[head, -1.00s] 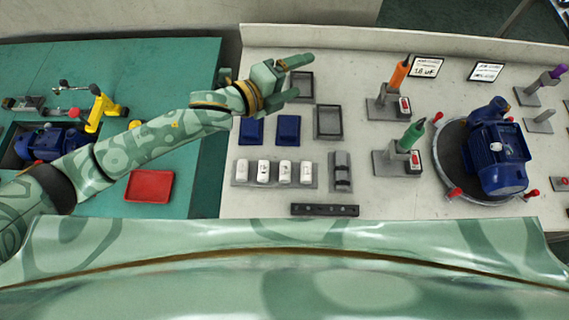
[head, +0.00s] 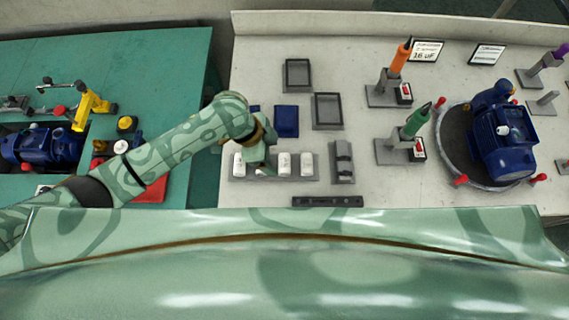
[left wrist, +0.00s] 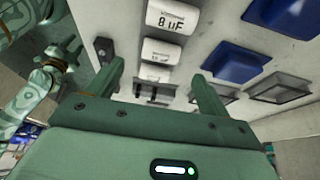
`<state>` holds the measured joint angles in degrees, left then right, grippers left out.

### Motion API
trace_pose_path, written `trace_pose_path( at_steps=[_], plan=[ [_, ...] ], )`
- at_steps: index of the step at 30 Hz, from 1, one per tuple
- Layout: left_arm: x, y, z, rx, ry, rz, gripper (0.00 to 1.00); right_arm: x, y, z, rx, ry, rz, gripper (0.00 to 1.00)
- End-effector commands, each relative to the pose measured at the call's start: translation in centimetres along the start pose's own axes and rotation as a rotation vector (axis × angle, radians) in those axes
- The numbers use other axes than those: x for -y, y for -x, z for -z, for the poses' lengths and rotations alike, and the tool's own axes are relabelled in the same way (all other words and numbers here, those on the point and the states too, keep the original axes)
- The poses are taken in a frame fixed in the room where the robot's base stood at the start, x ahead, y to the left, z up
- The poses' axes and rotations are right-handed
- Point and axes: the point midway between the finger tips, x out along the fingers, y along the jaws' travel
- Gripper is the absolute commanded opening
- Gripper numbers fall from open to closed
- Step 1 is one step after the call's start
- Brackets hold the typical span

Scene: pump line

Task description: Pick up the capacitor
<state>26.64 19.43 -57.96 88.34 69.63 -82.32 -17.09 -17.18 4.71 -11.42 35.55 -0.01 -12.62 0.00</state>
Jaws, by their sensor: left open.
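Several white capacitors stand in a row in a grey rack (head: 316,168) on the pale bench. In the head view, capacitors (head: 284,165) and (head: 306,165) show clear on the right of the row. My left gripper (head: 262,168) is over the left part of the row and hides part of it. In the left wrist view, my left gripper (left wrist: 160,90) is open and empty. A capacitor marked 8 µF (left wrist: 171,18) and others (left wrist: 162,51) lie beyond its fingers. A green patterned gripper (left wrist: 62,55), apparently my right one, shows at upper left; its jaws are unclear.
Blue trays (head: 286,121) and dark grey trays (head: 327,111) lie behind the rack. A grey block (head: 343,162) is to its right, a black strip (head: 328,201) in front. Orange (head: 401,56) and green (head: 416,121) tools stand farther right, near a blue pump (head: 501,140).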

Motion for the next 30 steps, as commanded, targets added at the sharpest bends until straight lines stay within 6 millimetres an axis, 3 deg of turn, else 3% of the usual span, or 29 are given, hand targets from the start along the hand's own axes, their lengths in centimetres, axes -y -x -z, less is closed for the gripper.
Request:
trace_pose_path(
  at_steps=[6, 14, 23, 27, 28, 30],
  plan=[
    [0.0, -2.0, 0.1, -0.001, -0.001, 0.000, 0.80, 0.1, -0.8, -0.2, 0.002, 0.000, 0.001, 0.38],
    [0.1, -6.1, 0.3, 0.000, 0.000, 0.001, 0.80, 0.3, -2.4, -0.5, 0.007, -0.001, 0.004, 0.38],
    [0.2, -6.5, 0.3, 0.000, -0.002, 0.003, 0.80, 0.4, -2.4, -0.5, 0.007, -0.001, 0.005, 0.38],
    [0.2, -6.5, 0.3, 0.000, -0.002, 0.003, 0.41, 0.5, -2.4, -0.5, 0.007, -0.001, 0.006, 0.38],
    [0.2, -6.5, 0.3, 0.000, -0.002, 0.003, 0.35, 0.5, -2.4, -0.5, 0.007, -0.001, 0.006, 0.38],
    [0.2, -6.5, 0.3, 0.000, -0.002, 0.003, 0.35, 0.5, -2.4, -0.5, 0.007, -0.001, 0.006, 0.38]
  ],
)
